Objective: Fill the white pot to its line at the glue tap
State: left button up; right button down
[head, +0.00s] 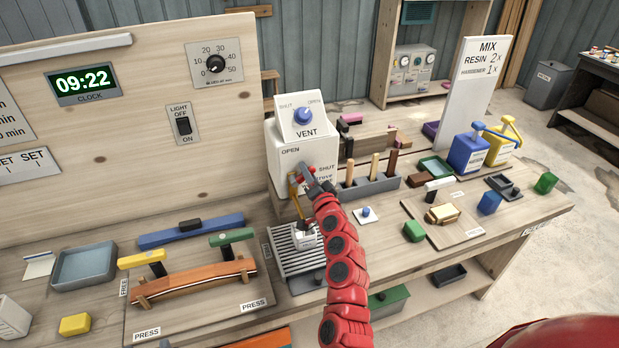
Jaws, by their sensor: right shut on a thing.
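The glue tap is a white box (285,150) marked OPEN at left and SHUT at right, with a brass spout (293,188) on its front. My right gripper (306,172) is at the front of the box, shut on the small red tap handle there. Which way the handle is turned is hard to tell behind the gripper. The white pot (304,238) stands under the spout on a slatted grey drip tray (285,262). My red arm partly covers it, and its line and the level inside cannot be made out. My left gripper is out of view.
A VENT dial (303,116) sits on top of the tap box. A grey rack (372,186) with wooden-handled tools stands close to the right of my arm. A clamped curved wooden strip (195,284) lies left of the tray. Blue (468,153) and yellow (503,142) containers stand farther right.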

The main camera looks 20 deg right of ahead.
jog(key=shift+a+n, duration=0.15)
jog(key=shift+n, duration=0.35)
jog(key=c, duration=0.6)
grip_release()
jog(key=shift+r, duration=0.1)
jog(key=shift+c, duration=0.2)
jog(key=shift+s, duration=0.1)
jog(key=s+b, duration=0.5)
jog(key=s, duration=1.2)
jog(key=shift+s+d, duration=0.15)
jog(key=shift+d, duration=0.15)
